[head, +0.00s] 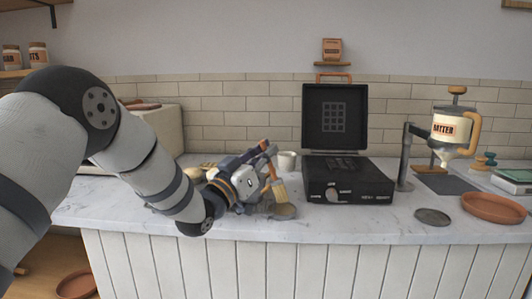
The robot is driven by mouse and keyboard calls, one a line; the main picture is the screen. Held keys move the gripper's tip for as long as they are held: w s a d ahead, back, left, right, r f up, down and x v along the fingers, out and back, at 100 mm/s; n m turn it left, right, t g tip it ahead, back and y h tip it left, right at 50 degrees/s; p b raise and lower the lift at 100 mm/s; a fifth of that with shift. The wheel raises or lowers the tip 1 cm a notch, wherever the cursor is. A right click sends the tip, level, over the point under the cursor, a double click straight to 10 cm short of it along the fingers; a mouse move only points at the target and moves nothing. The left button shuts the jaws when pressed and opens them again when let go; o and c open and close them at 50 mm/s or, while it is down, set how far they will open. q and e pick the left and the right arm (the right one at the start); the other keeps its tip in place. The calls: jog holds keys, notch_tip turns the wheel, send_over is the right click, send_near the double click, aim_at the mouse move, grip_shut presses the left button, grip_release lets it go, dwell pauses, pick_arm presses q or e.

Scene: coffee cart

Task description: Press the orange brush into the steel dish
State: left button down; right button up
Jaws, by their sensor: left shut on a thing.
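My left arm comes in from the left, and its gripper (264,172) is shut on the orange brush (279,190). The brush is near upright, with its pale bristles pointing down. A small grey steel dish (284,212) sits on the counter directly under the bristles. I cannot tell whether the bristle ends touch the dish. My gripper and wrist hide the left side of the dish and part of the brush handle. My right gripper is out of view.
A black waffle iron (346,182) stands open just right of the brush. A white cup (287,160) is behind. A batter dispenser (452,130), a dark disc (433,217) and a terracotta dish (493,208) are farther right. The front counter between is clear.

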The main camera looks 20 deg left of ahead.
pick_arm(q)
jog(key=shift+f, duration=0.65)
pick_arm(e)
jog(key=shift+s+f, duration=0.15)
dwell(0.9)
pick_arm(q)
jog(key=shift+r+p, duration=0.95)
jog(key=shift+r, duration=2.7)
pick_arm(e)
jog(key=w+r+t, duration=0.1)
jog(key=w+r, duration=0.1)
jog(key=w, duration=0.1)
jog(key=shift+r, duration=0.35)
pick_arm(q)
jog(key=shift+f, duration=0.1)
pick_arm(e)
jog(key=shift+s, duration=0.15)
